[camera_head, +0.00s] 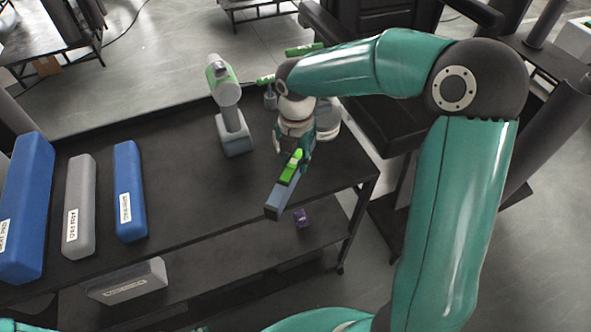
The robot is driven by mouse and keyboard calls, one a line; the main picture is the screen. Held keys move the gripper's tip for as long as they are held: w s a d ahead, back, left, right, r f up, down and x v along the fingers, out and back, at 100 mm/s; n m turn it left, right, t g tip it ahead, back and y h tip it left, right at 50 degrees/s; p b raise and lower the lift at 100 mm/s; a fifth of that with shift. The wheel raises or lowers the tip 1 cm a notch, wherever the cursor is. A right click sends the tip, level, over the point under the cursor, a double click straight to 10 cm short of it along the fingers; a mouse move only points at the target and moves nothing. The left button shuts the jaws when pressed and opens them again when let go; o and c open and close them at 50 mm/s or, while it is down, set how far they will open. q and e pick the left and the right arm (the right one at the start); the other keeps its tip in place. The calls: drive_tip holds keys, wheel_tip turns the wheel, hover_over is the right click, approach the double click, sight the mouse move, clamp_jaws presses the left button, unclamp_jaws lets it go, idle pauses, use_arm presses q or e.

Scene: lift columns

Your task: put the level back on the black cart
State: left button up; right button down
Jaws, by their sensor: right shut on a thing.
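The level (278,199) is a short bar, blue-grey with bright green on it. My right gripper (298,158) comes down from the upper right and is shut on it. The gripper hides part of the bar. The bar is tilted in the picture and shows against the front right edge of the black cart (185,185); its height above the top cannot be told. My left gripper is not in view.
A green and grey power drill (223,85) stands on the cart top. Blue (129,190) and grey (79,205) labelled cases and a larger blue case (25,215) are at the left. The lower shelf holds a grey case (125,281) and a small purple thing (302,218).

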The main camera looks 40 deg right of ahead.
sight(296, 172)
wheel_tip(296, 172, down, 4)
drive_tip(key=shift+r, duration=0.1)
drive_tip(key=c, duration=0.8)
unclamp_jaws()
drive_tip(key=shift+c, duration=0.2)
wheel_tip(296, 172, up, 12)
drive_tip(key=shift+s, duration=0.1)
